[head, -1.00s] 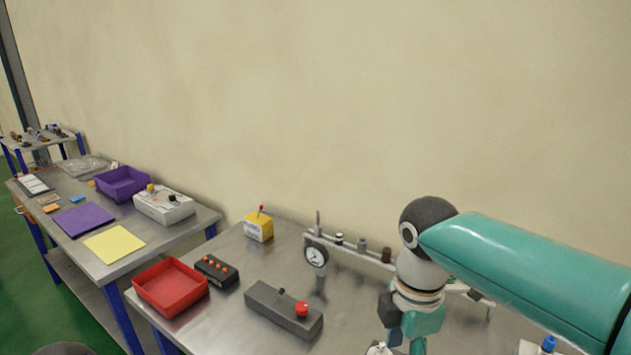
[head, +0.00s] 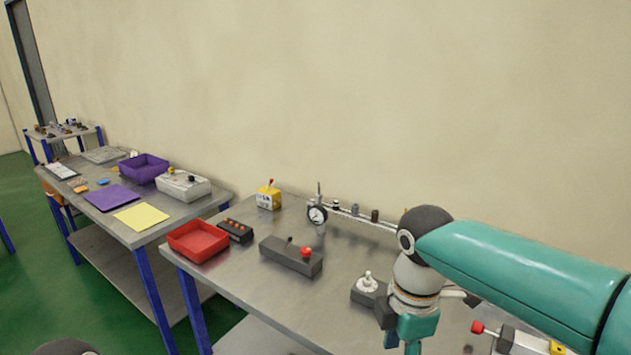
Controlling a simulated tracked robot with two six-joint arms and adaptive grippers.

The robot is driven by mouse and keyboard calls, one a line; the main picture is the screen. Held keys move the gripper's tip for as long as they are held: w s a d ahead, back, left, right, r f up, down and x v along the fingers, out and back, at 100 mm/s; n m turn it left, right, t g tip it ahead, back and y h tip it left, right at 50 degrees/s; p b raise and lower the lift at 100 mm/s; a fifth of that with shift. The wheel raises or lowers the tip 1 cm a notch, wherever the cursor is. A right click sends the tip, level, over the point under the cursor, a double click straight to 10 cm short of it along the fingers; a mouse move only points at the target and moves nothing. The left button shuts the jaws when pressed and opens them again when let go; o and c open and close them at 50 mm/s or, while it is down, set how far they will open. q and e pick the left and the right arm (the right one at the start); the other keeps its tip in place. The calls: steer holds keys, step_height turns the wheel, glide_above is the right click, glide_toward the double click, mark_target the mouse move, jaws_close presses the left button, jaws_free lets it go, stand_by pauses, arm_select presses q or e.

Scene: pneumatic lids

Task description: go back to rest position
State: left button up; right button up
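My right arm (head: 520,270) reaches in from the right in the head view, teal with a dark round joint and a grey wrist below it. It hangs over the right part of the near metal table (head: 230,268). Its gripper fingers are below the picture's edge. Only a small dark rounded part shows at the bottom left, and my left gripper does not show.
A second table (head: 105,228) with a purple bin (head: 144,168) stands left. Green floor is open at lower left.

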step_height(320, 180, down, 25)
steer(key=s+a+m+y, duration=0.1)
steer(key=a+m+y, duration=0.15)
steer(key=m, duration=0.65)
steer(key=s+d+f+m+y, duration=0.1)
steer(key=s+f+m, duration=1.2)
steer(key=f, duration=0.1)
steer(key=shift+d+t, duration=0.3)
steer(key=shift+d, duration=0.1)
steer(key=shift+f, duration=0.1)
steer(key=shift+c, duration=0.9)
steer(key=shift+w, duration=0.1)
